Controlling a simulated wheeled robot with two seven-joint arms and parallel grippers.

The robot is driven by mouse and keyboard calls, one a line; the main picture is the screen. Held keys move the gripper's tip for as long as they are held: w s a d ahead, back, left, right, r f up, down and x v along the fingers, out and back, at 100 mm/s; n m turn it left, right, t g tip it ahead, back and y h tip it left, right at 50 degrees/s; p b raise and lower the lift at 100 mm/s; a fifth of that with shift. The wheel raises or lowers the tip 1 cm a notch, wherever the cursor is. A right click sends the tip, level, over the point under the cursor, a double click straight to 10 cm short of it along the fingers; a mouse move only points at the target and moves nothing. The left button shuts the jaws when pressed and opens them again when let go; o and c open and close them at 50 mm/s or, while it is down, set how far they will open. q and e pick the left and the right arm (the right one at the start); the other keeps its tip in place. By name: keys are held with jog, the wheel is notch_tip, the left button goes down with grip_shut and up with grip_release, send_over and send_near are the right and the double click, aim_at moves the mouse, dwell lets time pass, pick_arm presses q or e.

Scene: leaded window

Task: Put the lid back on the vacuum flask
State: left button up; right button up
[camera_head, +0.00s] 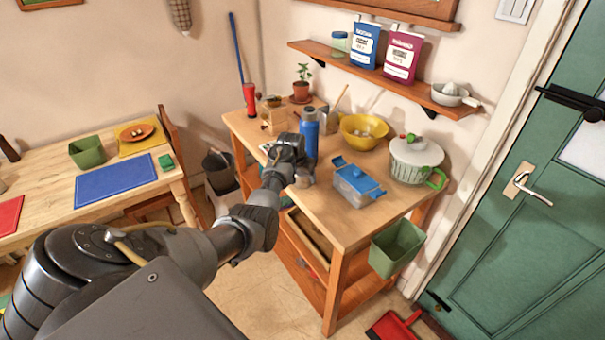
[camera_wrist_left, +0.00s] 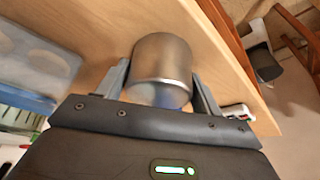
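The blue vacuum flask (camera_head: 310,140) stands upright on the wooden worktable, with a grey-blue top. My left gripper (camera_head: 302,176) is low over the tabletop, in front of the flask and a little to its left. In the left wrist view the lid (camera_wrist_left: 163,65), a silvery metal cup, sits between the two fingers of the left gripper (camera_wrist_left: 161,75). A finger lies against each side with no clear gap. In the head view the lid is mostly hidden by the gripper. My right gripper is not in view.
A clear box with a blue lid (camera_head: 357,182) stands right of the gripper. A yellow bowl (camera_head: 363,131) and a white-topped salad spinner (camera_head: 416,158) stand farther right. A wooden block (camera_head: 273,115) and potted plant (camera_head: 301,90) are behind. The table's front-left edge is close to the gripper.

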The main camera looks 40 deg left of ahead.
pick_arm(q)
jog(key=c, duration=0.5)
jog(key=shift+c, duration=0.2)
notch_tip(320, 180, up, 9)
jog(key=shift+f+b, duration=0.1)
jog(key=shift+b, duration=1.15)
jog(key=shift+r, duration=0.65)
